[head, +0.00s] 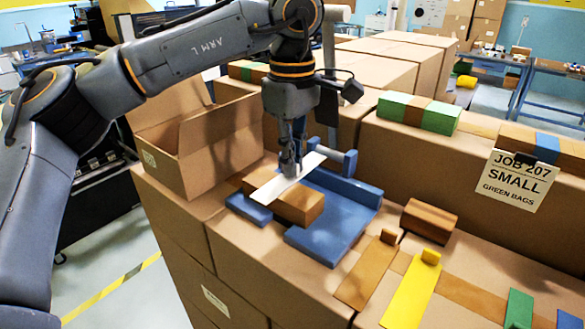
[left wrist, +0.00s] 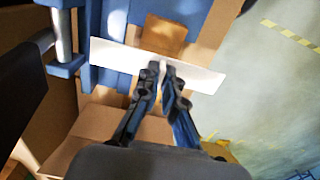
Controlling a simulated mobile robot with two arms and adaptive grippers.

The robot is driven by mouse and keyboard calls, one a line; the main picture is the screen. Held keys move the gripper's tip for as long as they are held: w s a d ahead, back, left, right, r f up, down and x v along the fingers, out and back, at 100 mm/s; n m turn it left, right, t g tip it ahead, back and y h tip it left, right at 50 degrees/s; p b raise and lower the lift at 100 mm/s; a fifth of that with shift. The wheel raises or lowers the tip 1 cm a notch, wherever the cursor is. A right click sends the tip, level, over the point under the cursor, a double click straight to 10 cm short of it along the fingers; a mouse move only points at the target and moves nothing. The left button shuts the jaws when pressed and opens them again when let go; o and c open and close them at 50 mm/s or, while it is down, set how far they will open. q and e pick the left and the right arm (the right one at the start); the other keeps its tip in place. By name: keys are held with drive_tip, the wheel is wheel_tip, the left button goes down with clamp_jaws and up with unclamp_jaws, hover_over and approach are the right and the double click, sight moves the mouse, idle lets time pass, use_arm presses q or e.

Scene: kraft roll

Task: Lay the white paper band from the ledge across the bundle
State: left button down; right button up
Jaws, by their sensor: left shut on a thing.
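The white paper band (head: 272,189) is a flat, stiff-looking strip. My left gripper (head: 292,172) is shut on it near its middle. The band is over the bundle (head: 298,208), a brown block in the blue jig (head: 335,225), and runs slantwise in the head view. In the left wrist view the band (left wrist: 120,54) sticks out on both sides of the fingertips (left wrist: 163,70), with part of the brown bundle (left wrist: 165,32) beyond it. I cannot tell whether the band touches the bundle. My right gripper is not in view.
An open carton (head: 190,150) stands left of the jig. Brown (head: 368,272) and yellow (head: 412,292) strips lie to the right, near a small brown block (head: 430,220). A sign (head: 515,180) reads "JOB 207 SMALL GREEN BAGS". A green-and-brown bundle (head: 395,106) sits on the raised boxes behind.

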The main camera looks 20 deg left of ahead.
use_arm(q)
drive_tip(key=f, duration=0.3)
drive_tip(key=shift+w+f, duration=0.25)
drive_tip(key=shift+f, duration=0.05)
drive_tip(key=shift+s, duration=0.1)
drive_tip(key=shift+f, duration=0.2)
drive_tip(key=c, duration=1.5)
unclamp_jaws()
drive_tip(key=shift+r, duration=0.15)
wheel_tip(320, 180, up, 12)
drive_tip(key=shift+r, duration=0.15)
